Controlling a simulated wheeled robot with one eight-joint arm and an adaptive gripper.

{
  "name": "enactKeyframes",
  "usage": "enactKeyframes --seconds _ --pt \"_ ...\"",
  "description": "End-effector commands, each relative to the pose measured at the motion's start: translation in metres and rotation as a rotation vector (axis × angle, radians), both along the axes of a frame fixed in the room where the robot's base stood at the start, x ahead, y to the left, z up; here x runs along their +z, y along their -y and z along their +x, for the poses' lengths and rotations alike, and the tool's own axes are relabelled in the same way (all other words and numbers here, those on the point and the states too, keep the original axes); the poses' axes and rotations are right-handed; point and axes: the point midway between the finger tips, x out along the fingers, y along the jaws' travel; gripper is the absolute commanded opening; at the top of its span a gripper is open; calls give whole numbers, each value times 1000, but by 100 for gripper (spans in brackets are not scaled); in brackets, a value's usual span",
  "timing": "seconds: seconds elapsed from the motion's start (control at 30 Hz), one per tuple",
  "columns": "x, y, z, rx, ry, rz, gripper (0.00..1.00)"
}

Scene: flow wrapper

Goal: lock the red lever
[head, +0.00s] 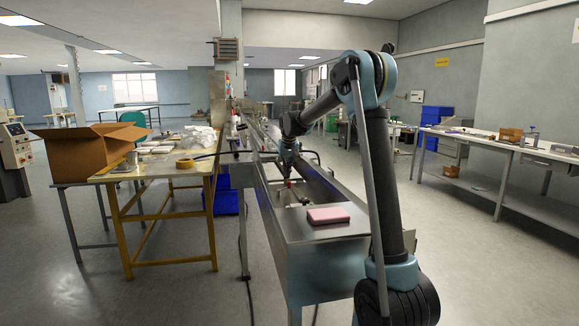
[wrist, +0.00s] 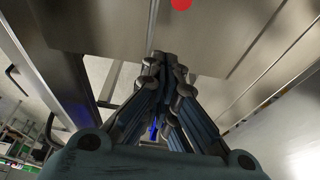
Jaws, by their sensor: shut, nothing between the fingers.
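The red lever shows only as a red round knob (wrist: 181,4) cut off by the top edge of the wrist view. A small red spot, likely the same lever (head: 289,183), shows in the head view on the flow wrapper (head: 310,232), low between its rails. My gripper (wrist: 165,58) is shut and empty, its fingertips together. In the wrist view the knob lies just beyond the fingertips, a little to the right, with a visible gap in the picture. In the head view my gripper (head: 289,174) hangs over the machine, close above the red spot. The lever's shaft is hidden.
A pink block (head: 328,215) lies on the machine's near end. A long workbench (head: 520,150) stands at right. The floor between is clear.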

Motion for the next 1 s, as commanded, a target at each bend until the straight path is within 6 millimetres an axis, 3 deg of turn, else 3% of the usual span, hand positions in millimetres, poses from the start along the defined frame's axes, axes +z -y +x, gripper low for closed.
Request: enactKeyframes --seconds 0.17,0.57,0.97,1.0 --pt "-23 -2 8 0 0 0 0" --pt "-22 8 -27 -1 0 -1 0" --pt "-22 10 -31 -2 0 0 0" --pt "-22 19 -30 -6 0 0 0"
